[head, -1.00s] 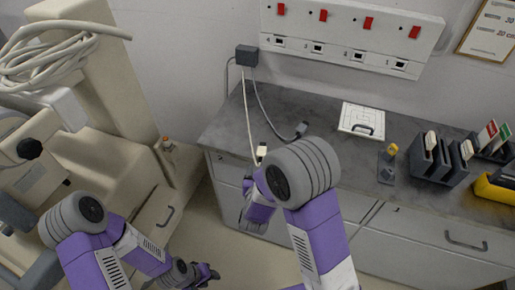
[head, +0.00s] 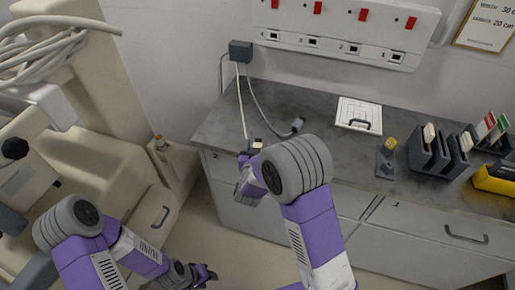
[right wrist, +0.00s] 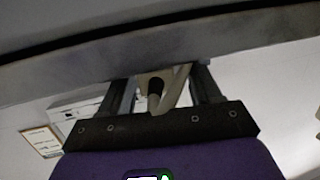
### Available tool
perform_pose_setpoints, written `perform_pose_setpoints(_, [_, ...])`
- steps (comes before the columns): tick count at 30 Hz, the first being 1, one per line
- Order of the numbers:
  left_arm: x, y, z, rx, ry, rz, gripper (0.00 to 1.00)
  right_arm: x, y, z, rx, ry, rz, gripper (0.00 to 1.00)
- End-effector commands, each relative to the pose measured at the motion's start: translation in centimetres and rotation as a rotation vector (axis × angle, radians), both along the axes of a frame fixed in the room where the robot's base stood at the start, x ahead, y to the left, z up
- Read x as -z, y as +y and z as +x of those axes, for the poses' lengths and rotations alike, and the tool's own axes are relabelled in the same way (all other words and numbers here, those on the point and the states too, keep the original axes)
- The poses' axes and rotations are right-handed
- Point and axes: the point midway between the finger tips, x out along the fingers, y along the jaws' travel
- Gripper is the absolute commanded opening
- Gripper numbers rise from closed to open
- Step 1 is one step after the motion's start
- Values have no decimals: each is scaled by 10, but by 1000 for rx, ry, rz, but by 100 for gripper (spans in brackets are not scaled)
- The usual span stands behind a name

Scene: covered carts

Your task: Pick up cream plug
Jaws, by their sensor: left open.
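The cream plug (head: 257,143) is at the front edge of the grey counter, on the end of a pale cable (head: 241,105) that comes from a dark wall box. In the head view my right gripper (head: 250,150) is at the plug, partly hidden by my right arm. In the right wrist view my right gripper (right wrist: 166,82) has its fingers apart, with a cream shape and a dark round part (right wrist: 155,92) between them. I see no clear contact with the fingers. My left gripper (head: 208,273) is open and empty, low over the floor.
Behind my right arm are a white panel with a handle (head: 359,115), a yellow-topped part (head: 389,145) and dark holders (head: 440,154). A beige cart (head: 95,165) stands left.

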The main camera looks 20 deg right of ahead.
Motion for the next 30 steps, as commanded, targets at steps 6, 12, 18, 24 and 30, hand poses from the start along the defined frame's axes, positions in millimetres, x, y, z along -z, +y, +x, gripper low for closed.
perform_pose_setpoints(6, [0,0,0,0,0,0,43,0,0,0,-1,0,0,30])
perform_pose_setpoints(12, [0,0,0,0,0,0,43,0,0,0,-1,0,0,1])
perform_pose_setpoints(18, [-1,0,0,0,0,0,43,-2,1,0,-1,-1,1,1])
perform_pose_setpoints(24, [-13,0,0,0,0,0,43,-33,1,0,-1,-5,2,1])
perform_pose_setpoints(30, [-28,0,0,0,0,0,43,-74,1,0,-1,-4,3,1])
